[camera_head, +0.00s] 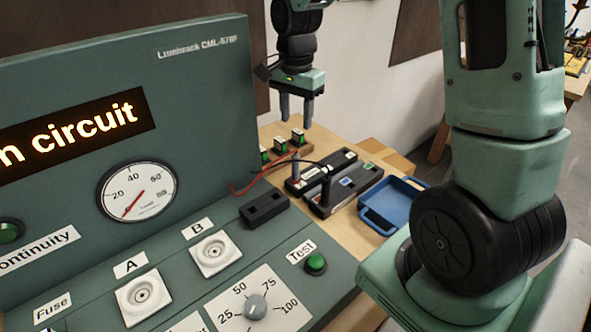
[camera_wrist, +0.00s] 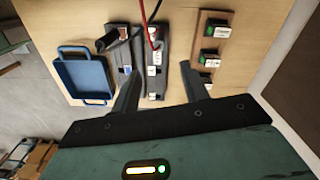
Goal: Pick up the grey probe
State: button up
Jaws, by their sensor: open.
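Two upright probes stand at the dark holders on the wooden bench. A dark grey probe with a black cable (camera_head: 326,188) is at the nearer holder; in the wrist view it appears at the upper left (camera_wrist: 106,40). A paler grey probe with a red cable (camera_head: 296,168) is at the farther holder; its red cable shows in the wrist view. I cannot tell for certain which is the task's grey probe. My gripper (camera_head: 296,114) is open and empty above the bench, behind the probes.
A blue tray (camera_head: 364,217) stands beside the labelled holders (camera_head: 352,193). A wooden rack with several dark blocks with green parts (camera_head: 281,147) is under my gripper. The green test console (camera_head: 225,60) with dial and sockets fills the left. Loose cables cross between the rack, probes and console.

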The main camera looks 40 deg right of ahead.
jog(key=p, duration=0.2)
send_near(296, 169)
jog(key=f, duration=0.3)
jog(key=w+d+f, duration=0.1)
jog(key=f, duration=0.1)
jog(key=shift+f, duration=0.15)
jog(key=shift+a+f+p, duration=0.2)
jog(key=shift+f+p, duration=0.4)
jog(key=shift+f, duration=2.15)
grip_shut()
